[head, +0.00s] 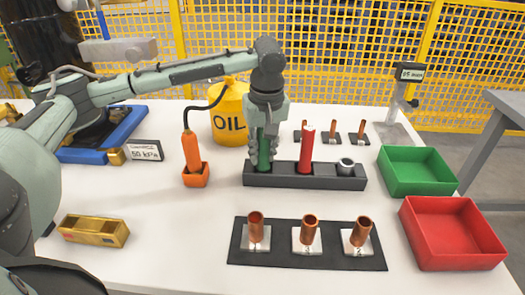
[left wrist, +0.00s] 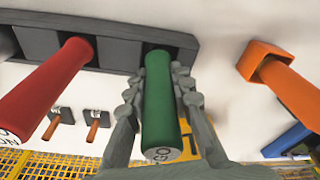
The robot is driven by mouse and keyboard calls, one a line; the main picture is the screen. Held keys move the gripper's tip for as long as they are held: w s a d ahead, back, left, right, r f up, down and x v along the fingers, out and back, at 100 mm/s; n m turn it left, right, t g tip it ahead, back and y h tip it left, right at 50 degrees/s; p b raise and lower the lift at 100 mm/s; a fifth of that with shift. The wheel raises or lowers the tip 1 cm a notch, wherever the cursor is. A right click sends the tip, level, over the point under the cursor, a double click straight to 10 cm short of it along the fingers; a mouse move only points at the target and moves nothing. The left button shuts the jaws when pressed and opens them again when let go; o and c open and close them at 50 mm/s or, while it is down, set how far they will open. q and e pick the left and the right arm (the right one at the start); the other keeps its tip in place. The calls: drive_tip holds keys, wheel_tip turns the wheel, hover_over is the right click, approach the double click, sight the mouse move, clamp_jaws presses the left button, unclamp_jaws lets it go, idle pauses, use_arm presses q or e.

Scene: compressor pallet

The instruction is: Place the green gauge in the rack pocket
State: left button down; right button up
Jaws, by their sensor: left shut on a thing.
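The green gauge (head: 264,152) stands upright in my left gripper (head: 264,142), with a finger on each side of it. In the left wrist view the green gauge (left wrist: 160,110) shows its "GO" end towards the camera, between the fingers of the left gripper (left wrist: 160,82). Its lower end meets the dark left pocket of the grey rack (head: 335,184); how deep it sits is hidden. The rack also shows in the left wrist view (left wrist: 120,48). The red gauge (head: 306,152) stands upright in the rack's middle. My right gripper is not in view.
A silver ring (head: 346,165) sits at the rack's right end. An orange tool (head: 191,150) in its holder and a yellow oil can (head: 230,112) stand close by. Copper tubes stand on a dark plate (head: 280,256) in front. Green (head: 418,171) and red (head: 452,233) bins are right.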

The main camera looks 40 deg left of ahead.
use_arm(q)
drive_tip(key=c, duration=1.3)
unclamp_jaws()
drive_tip(key=shift+f, duration=0.1)
drive_tip(key=shift+c, duration=0.2)
drive_tip(key=r, duration=0.4)
drive_tip(key=d+r, duration=0.1)
drive_tip(key=r, duration=0.3)
drive_tip(key=s+r, duration=0.1)
drive_tip(key=r, duration=0.3)
drive_tip(key=shift+d+r, duration=0.1)
drive_tip(key=shift+d, duration=0.1)
